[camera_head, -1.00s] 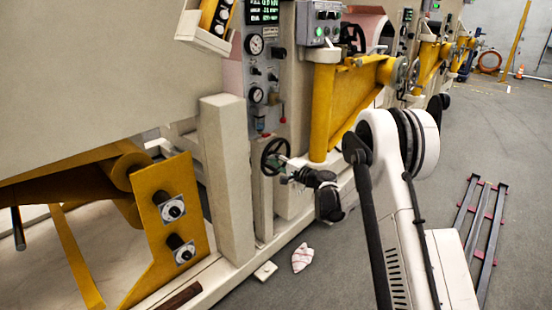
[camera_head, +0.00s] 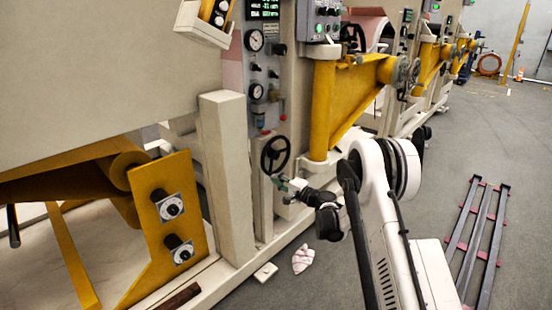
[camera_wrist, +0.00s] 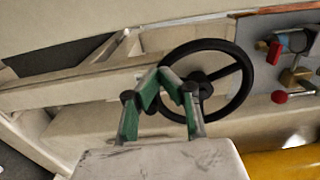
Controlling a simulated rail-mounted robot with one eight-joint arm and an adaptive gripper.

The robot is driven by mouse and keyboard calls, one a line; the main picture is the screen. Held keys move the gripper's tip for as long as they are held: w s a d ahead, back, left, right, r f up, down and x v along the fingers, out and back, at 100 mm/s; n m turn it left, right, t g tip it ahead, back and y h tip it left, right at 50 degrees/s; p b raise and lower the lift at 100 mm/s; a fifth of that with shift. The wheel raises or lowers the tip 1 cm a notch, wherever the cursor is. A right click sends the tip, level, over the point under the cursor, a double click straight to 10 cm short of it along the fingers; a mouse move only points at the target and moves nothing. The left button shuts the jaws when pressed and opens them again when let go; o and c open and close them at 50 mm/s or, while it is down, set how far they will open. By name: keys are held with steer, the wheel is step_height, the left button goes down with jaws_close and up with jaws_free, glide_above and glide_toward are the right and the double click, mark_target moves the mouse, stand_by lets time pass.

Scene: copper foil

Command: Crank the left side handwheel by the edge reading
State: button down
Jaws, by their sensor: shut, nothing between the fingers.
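The black handwheel (camera_head: 275,154) is on the machine's front post, below the gauges. Its rim, hub and spokes also show in the wrist view (camera_wrist: 247,76). My gripper (camera_head: 278,181) is just below the wheel's lower rim in the head view. In the wrist view my green-padded gripper (camera_wrist: 161,80) has its fingertips together, with nothing between them. The fingers cover part of the wheel's left side there. I cannot tell whether they touch the rim. A display with green digits (camera_head: 264,9) is at the top of the panel; its digits are too small to read.
Gauges (camera_head: 254,40) and knobs are on the panel above the wheel. Red-knobbed valves (camera_wrist: 279,97) lie right of it in the wrist view. A yellow bracket (camera_head: 335,105) stands to the right. A crumpled cloth (camera_head: 302,258) lies on the floor. A dark rail frame (camera_head: 478,230) lies at right.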

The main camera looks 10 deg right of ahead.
steer(key=w+d+r, duration=0.3)
steer(key=w+d, duration=0.6)
steer(key=d, duration=0.2)
steer(key=f+v, duration=0.1)
steer(key=v, duration=0.7)
steer(key=shift+s+a+f, duration=0.15)
steer(key=shift+s+f, duration=0.1)
steer(key=shift+s, duration=0.25)
stand_by(0.7)
